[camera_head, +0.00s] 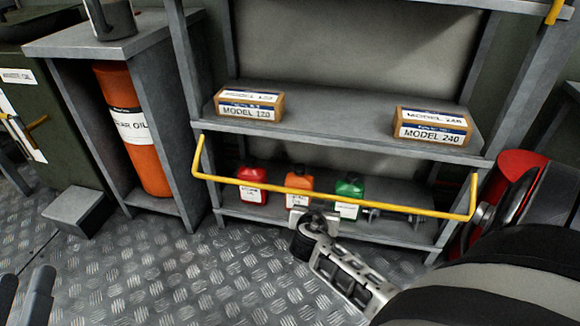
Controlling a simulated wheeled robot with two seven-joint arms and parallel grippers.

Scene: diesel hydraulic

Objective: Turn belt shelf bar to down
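The yellow belt shelf bar (345,199) runs across the front of the lower shelf. Its bent ends meet the rack near the middle shelf's front edge, and the crosspiece lies lower in the picture. Its exact tilt is hard to tell. My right arm (490,292) comes in from the lower right. The silver hand with dark ends (308,228) reaches just below the middle of the bar; I cannot tell if it touches it. Its finger gap is not clear. My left gripper (23,296) is at the bottom left corner, dark fingers apart and empty, far from the bar.
Boxes marked MODEL 120 (249,104) and MODEL 240 (433,127) sit on the middle shelf. Red (253,187), orange (299,182) and green (348,192) cans stand behind the bar. An orange cylinder (133,130) stands left. The metal floor (150,270) is clear.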

